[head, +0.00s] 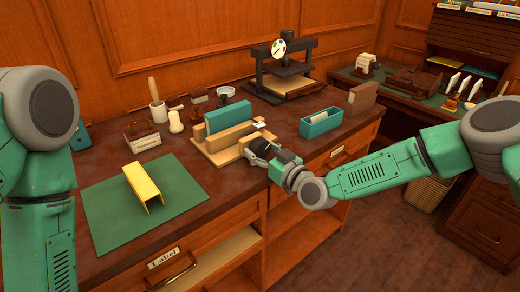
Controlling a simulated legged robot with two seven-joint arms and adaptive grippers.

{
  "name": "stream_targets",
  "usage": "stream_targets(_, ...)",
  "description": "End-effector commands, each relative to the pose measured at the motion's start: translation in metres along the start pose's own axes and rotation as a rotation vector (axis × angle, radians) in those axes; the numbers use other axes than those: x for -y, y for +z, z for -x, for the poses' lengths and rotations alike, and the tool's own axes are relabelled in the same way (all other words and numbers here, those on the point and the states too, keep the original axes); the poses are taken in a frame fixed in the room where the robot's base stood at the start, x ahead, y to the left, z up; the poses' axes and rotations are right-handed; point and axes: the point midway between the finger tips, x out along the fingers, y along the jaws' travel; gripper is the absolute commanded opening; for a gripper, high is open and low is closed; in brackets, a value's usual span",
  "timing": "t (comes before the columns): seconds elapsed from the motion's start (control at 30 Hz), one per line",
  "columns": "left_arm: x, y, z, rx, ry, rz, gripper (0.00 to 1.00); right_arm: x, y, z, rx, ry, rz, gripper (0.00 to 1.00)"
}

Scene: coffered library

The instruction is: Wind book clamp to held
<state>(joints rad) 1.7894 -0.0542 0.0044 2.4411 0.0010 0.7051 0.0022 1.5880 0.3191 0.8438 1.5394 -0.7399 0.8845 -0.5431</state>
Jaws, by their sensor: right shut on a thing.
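The wooden book clamp (212,155) stands on the dark bench top, with a teal book (230,117) upright between its wooden jaws. My right gripper (252,146) reaches in from the right and is shut at the front right side of the clamp. The part it grips, likely the clamp's winding handle, is hidden by the dark fingers. Whether the jaws press tightly on the book cannot be told from here. My left arm shows at the left edge, but its gripper is out of view.
A yellow folded cover (144,187) lies on a green mat (102,213) at left. A teal box (321,123) stands right of the clamp, and a black press (284,66) behind. A brush pot (158,111) and small tools stand at back left. A drawer (198,270) is open below.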

Motion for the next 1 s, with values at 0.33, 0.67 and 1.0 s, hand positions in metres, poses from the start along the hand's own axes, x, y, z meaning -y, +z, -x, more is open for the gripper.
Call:
stream_targets(0.33, 0.0, 0.0, 0.0, 0.0, 0.0, -0.001, 0.64, 0.002, -0.005, 0.0, -0.011, -0.01, -0.004, 0.21)
stream_targets(0.67, 0.0, 0.001, -0.011, 0.0, 0.0, -0.001, 0.64, 0.001, -0.003, 0.002, -0.011, -0.008, -0.086, 0.21)
stream_targets(1.0, -0.001, 0.002, -0.035, 0.0, 0.0, 0.0, 0.64, 0.002, -0.002, 0.002, -0.009, -0.01, -0.331, 0.21)
